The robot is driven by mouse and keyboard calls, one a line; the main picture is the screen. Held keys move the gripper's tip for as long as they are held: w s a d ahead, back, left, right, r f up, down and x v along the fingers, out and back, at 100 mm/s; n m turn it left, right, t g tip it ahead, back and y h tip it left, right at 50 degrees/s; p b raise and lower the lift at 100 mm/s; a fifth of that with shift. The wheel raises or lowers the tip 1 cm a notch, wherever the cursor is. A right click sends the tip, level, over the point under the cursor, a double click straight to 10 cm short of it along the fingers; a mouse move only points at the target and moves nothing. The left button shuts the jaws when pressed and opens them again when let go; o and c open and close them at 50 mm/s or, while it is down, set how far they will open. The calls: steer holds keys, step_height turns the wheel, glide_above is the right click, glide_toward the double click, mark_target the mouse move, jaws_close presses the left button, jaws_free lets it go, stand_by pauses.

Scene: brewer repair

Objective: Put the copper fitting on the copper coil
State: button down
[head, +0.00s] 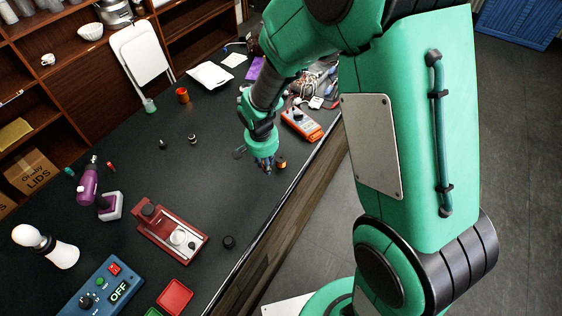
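My gripper (265,167) points down low over the black table, near its right edge. It is small in the head view, and I cannot tell whether its fingers are open or shut. A small orange and dark piece (282,163) shows right beside the fingertips. It may be the copper fitting or the coil, and I cannot tell whether the gripper touches it. A copper-orange cylinder (183,95) stands farther back on the table. It may be the other copper part. A small dark piece with a brassy band (193,139) stands in the middle of the table.
An orange meter (302,124) and cluttered cables lie behind my gripper.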

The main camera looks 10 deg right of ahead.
steer(key=s+d+m+b, duration=0.2)
steer(key=s+d, duration=0.6)
steer(key=shift+f, duration=0.15)
glide_above(281, 158)
steer(key=shift+s+a+f, duration=0.1)
steer(key=shift+s+f, duration=0.15)
steer(key=shift+f, duration=0.5)
stand_by(0.3)
steer(key=shift+f, duration=1.8)
steer(key=shift+f, duration=0.1)
steer(key=c, duration=1.4)
jaws_free()
steer(key=shift+b, duration=0.3)
